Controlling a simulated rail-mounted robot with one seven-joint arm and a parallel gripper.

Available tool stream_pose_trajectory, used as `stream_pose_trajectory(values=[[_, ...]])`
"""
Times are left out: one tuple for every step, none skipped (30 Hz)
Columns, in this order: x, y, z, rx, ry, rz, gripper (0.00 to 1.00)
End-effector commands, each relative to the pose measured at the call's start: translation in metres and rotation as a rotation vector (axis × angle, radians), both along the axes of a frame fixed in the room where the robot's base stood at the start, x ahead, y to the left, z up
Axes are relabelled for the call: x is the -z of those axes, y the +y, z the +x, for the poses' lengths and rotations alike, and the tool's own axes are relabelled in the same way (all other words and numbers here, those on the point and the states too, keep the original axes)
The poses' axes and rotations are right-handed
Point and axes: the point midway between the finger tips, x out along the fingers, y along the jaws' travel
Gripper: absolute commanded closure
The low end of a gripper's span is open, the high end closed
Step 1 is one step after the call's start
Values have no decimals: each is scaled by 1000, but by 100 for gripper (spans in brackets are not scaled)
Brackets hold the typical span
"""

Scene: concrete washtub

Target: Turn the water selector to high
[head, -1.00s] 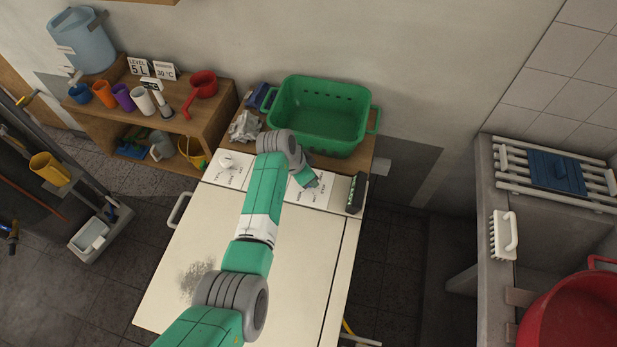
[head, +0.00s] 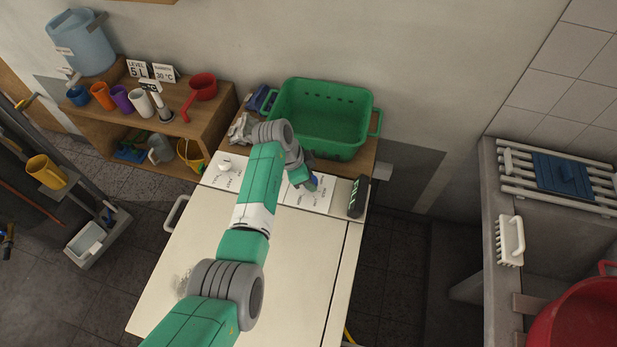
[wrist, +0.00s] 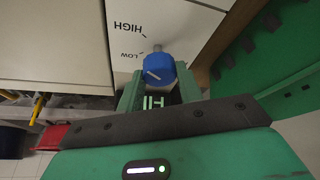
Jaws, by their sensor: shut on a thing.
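The water selector is a blue knob (wrist: 158,70) with a white line on its face. In the wrist view it sits between the fingers of my gripper (wrist: 160,88), which is shut on it. The line slants, its left end toward the LOW side. In the head view a bit of the blue knob (head: 314,181) shows at my gripper (head: 305,183), over the right part of the control panel (head: 288,196). My wrist hides part of the panel there.
A green basket (head: 374,105) stands close behind the panel. The pale machine top (head: 290,260) is clear apart from a grey smudge. A concrete sink (head: 488,230) stands at the right.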

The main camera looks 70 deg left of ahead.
Motion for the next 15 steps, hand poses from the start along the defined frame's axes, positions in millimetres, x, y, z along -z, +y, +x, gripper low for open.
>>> stream_pose_trajectory(values=[[1,0,0,0,1,-1,87],[1,0,0,0,1,-1,87],[1,0,0,0,1,-1,87],[1,0,0,0,1,-1,87],[1,0,0,0,1,-1,87],[1,0,0,0,2,-1,60],[1,0,0,0,2,-1,55],[1,0,0,0,2,-1,49],[1,0,0,0,1,-1,43],[1,0,0,0,1,-1,43],[1,0,0,0,1,-1,43],[1,0,0,-1,1,0,43],[1,0,0,-1,1,0,43],[1,0,0,-1,1,0,43],[1,0,0,-1,1,0,43]])
